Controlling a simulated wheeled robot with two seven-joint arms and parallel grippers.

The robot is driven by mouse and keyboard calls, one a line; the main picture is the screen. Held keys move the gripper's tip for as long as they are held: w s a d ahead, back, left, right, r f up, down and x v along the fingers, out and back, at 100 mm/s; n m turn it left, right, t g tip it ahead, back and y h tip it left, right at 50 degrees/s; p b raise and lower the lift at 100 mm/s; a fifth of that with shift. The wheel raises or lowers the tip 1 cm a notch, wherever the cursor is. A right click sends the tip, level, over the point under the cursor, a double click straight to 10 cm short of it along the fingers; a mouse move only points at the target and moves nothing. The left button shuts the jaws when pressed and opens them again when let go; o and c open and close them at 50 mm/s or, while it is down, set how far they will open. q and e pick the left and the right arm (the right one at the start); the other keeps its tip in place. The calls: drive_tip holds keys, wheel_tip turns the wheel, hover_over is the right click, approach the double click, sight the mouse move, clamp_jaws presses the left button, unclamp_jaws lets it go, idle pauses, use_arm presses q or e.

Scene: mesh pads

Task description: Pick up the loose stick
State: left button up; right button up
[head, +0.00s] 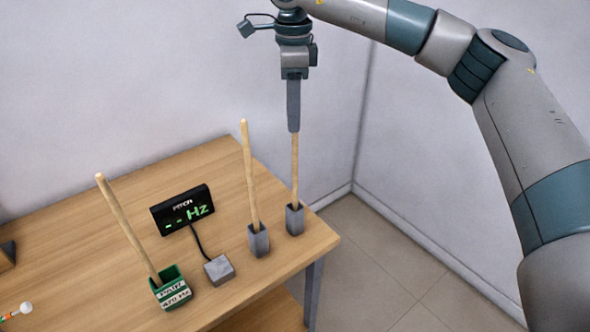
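Three thin wooden sticks show. One stick (127,228) leans to the left in a small green labelled cup (163,300). A second stick (249,175) stands tilted slightly left in a grey block holder (258,241). A third stick (295,170) stands nearly upright in another grey block holder (295,221) near the right table edge. My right gripper (293,128) points down over this third stick and hides its top. Its fingers show edge-on, one covering the other, so their gap is hidden. My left gripper is out of view.
A black display (182,210) reading "PITCH -- Hz" stands on the wooden table (85,255), cabled to a grey box (219,270). A white-tipped object (24,309) lies at the lower left. Walls stand behind the table.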

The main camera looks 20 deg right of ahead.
sight(295, 136)
wheel_tip(295, 136, down, 5)
drive_tip(key=p, duration=0.3)
drive_tip(key=shift+s+d+f, duration=0.1)
drive_tip(key=shift+d, duration=0.05)
idle(0.5)
clamp_jaws()
